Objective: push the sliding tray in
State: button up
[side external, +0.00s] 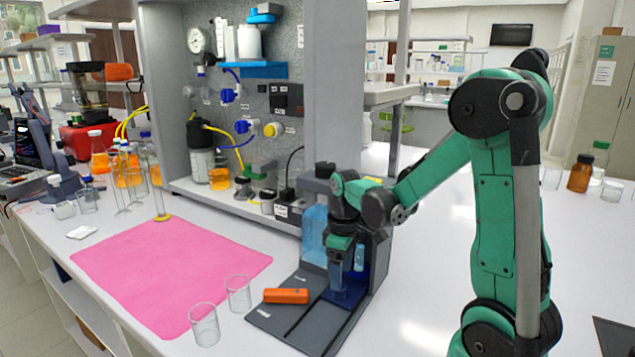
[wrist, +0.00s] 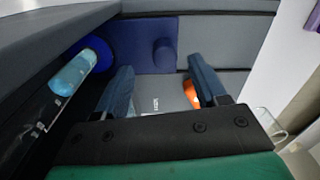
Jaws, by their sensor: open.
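The sliding tray (side external: 345,296) is a dark blue piece at the foot of the grey rig, partly hidden behind my gripper in the side view. In the wrist view, I take the dark blue panel with a round knob (wrist: 163,56) to be this tray. My gripper (side external: 348,270) points down just above the tray, with its blue fingers apart. In the wrist view my gripper (wrist: 165,88) is open and empty, with the knob showing between and beyond the fingers. I cannot tell whether a finger touches the tray.
An orange block (side external: 286,296) lies on the grey base plate (side external: 272,316) left of the tray. A clear bottle with blue liquid (side external: 313,235) stands in the rig. Two empty beakers (side external: 238,294) and a pink mat (side external: 170,265) are left.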

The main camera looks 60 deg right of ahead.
jog(key=shift+r, duration=1.3)
jog(key=shift+d+r, duration=0.2)
jog(key=shift+r, duration=2.35)
jog(key=f, duration=0.8)
jog(key=shift+a+f, duration=0.2)
jog(key=shift+f, duration=0.2)
jog(key=a+r+m+t, duration=0.1)
jog(key=a+r+t, duration=0.2)
jog(key=a, duration=0.4)
jog(key=a+r+t, duration=0.4)
jog(key=a+r, duration=0.2)
jog(key=a, duration=0.1)
jog(key=shift+w+r+m, duration=0.3)
jog(key=shift+w+m, duration=0.1)
